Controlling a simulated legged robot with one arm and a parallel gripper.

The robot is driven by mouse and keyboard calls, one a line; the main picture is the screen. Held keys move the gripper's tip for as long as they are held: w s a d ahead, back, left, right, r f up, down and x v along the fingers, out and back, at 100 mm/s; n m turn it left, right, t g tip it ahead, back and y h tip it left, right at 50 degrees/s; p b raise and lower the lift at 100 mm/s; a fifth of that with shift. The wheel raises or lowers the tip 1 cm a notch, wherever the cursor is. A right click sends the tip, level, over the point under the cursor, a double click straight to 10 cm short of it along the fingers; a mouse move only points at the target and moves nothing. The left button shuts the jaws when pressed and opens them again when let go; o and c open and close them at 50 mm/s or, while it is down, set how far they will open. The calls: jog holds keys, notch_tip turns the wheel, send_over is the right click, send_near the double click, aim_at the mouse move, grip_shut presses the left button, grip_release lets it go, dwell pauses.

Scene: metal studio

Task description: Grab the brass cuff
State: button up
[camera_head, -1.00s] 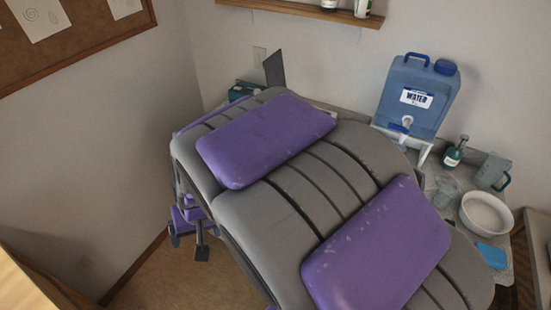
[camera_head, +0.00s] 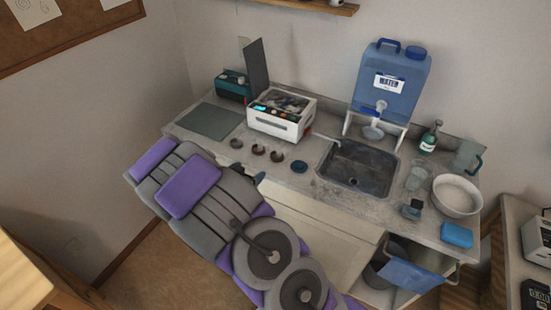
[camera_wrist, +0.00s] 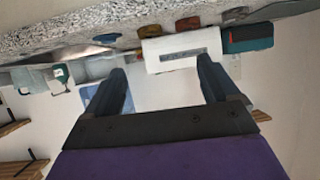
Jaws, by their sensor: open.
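Three small ring-shaped cuffs stand in a row on the grey counter (camera_head: 325,205), in front of a white machine. They are a left cuff (camera_head: 236,143), a middle cuff (camera_head: 258,149) and a right cuff (camera_head: 277,156). All look brownish, and I cannot tell which is brass. In the wrist view, which looks upside down, two orange-brown pieces, one (camera_wrist: 187,24) beside the other (camera_wrist: 150,30), lie beyond my fingers near the white machine. My gripper (camera_wrist: 163,88) is open and empty, apart from the cuffs.
The white machine (camera_head: 281,121) stands behind the cuffs, with a teal box (camera_head: 232,88) to its left. A dark blue disc (camera_head: 299,167) lies right of the cuffs. A sink (camera_head: 357,168), blue water container (camera_head: 390,85), bottle (camera_head: 430,138) and white bowl (camera_head: 457,195) are farther right.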

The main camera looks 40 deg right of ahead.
jog(key=d, duration=0.2)
jog(key=b, duration=0.3)
send_near(275, 161)
jog(key=shift+h, duration=0.3)
jog(key=w+d, duration=0.1)
jog(key=d, duration=0.1)
jog(key=w+d, duration=0.2)
jog(key=shift+w+f, duration=0.15)
jog(key=shift+f, duration=0.25)
jog(key=shift+s+b+x, duration=0.2)
jog(key=shift+b+x, duration=0.1)
jog(key=shift+x, duration=0.95)
jog(key=shift+s+b+x, duration=0.15)
jog(key=shift+b+x, duration=0.1)
jog(key=shift+x, duration=1)
jog(key=shift+d, duration=0.15)
jog(key=c, duration=1.1)
